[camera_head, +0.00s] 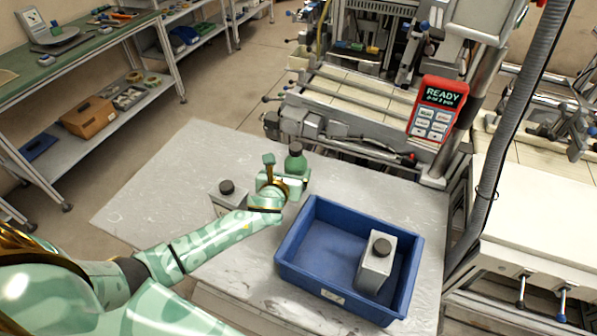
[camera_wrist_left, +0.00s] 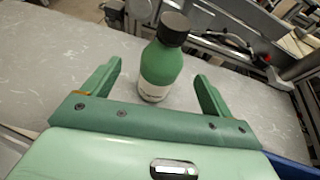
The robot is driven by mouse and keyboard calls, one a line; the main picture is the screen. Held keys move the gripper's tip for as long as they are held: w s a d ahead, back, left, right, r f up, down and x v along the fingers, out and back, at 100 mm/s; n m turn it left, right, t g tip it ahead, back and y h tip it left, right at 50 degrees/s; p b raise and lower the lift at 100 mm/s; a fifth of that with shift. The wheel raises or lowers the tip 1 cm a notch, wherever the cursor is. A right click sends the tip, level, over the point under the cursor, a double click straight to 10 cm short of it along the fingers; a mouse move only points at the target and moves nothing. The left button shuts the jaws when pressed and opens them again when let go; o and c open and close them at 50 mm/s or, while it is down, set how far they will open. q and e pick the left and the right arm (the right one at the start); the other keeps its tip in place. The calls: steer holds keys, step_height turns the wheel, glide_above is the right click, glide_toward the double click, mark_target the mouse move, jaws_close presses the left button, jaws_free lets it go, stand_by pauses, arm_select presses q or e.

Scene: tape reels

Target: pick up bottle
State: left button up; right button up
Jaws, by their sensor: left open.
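A green bottle (camera_head: 296,160) with a black cap and a pale label stands upright on the grey metal table, behind my left gripper (camera_head: 284,172). In the left wrist view the bottle (camera_wrist_left: 161,62) is upright beyond my left gripper (camera_wrist_left: 160,88), whose two green fingers are spread open on either side of its lower part. I see no finger touching it. A grey bottle (camera_head: 227,193) with a dark cap stands left of the gripper, partly hidden by my arm. My right gripper is not in view.
The grey table (camera_head: 150,192) is bare at the left. A machine (camera_head: 345,105) with rails and a red handheld panel (camera_head: 437,110) showing "READY" stands behind it. A hose (camera_head: 505,130) hangs at the right. Shelves with boxes are at the far left.

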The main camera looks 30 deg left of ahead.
mark_target(296, 163)
arm_select(q)
steer(key=b+x, duration=0.1)
steer(key=x, duration=0.1)
steer(key=b+x, duration=0.1)
steer(key=x, duration=0.2)
steer(key=b+x, duration=0.1)
steer(key=x, duration=0.1)
steer(key=shift+w+d+f, duration=0.2)
steer(key=shift+w+f, duration=0.05)
steer(key=shift+f, duration=0.15)
steer(key=shift+s+r, duration=0.1)
steer(key=shift+r, duration=0.05)
steer(key=c, duration=1.3)
